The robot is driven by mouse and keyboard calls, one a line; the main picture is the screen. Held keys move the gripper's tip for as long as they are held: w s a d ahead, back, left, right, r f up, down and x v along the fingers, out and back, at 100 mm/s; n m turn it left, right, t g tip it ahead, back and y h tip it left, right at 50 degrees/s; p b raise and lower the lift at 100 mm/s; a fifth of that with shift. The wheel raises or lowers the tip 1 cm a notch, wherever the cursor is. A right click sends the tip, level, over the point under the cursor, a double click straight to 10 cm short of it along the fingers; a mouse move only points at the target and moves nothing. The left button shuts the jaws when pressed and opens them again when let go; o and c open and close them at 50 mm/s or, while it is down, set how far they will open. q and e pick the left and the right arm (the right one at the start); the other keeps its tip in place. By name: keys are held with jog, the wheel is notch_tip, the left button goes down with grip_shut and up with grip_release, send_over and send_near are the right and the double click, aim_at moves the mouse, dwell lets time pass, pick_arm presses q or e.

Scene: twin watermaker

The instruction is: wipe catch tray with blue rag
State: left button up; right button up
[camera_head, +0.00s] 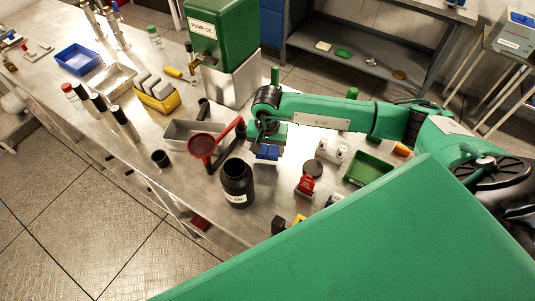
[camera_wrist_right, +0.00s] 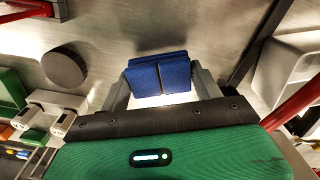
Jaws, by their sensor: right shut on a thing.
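My right gripper (camera_head: 266,146) is shut on the blue rag (camera_head: 267,153), a small folded blue block. In the right wrist view the rag (camera_wrist_right: 160,75) sits between the two grey fingers of the right gripper (camera_wrist_right: 162,90), over the metal bench. A shallow grey metal tray (camera_head: 178,138), probably the catch tray, lies left of the gripper, apart from the rag. The red funnel and its arm cover part of it. A pale tray-like edge (camera_wrist_right: 285,75) shows at the right of the wrist view. My left gripper is out of sight.
The red funnel (camera_head: 201,146) and black bottle (camera_head: 237,185) stand left of the gripper. The green pump-oil tank (camera_head: 222,35) is behind. A black puck (camera_head: 313,168), red item (camera_head: 305,186) and green tray (camera_head: 368,168) lie to the right.

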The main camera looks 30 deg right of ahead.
aim_at(267, 149)
notch_tip(267, 149, up, 17)
jog(key=b, duration=0.4)
dwell(0.5)
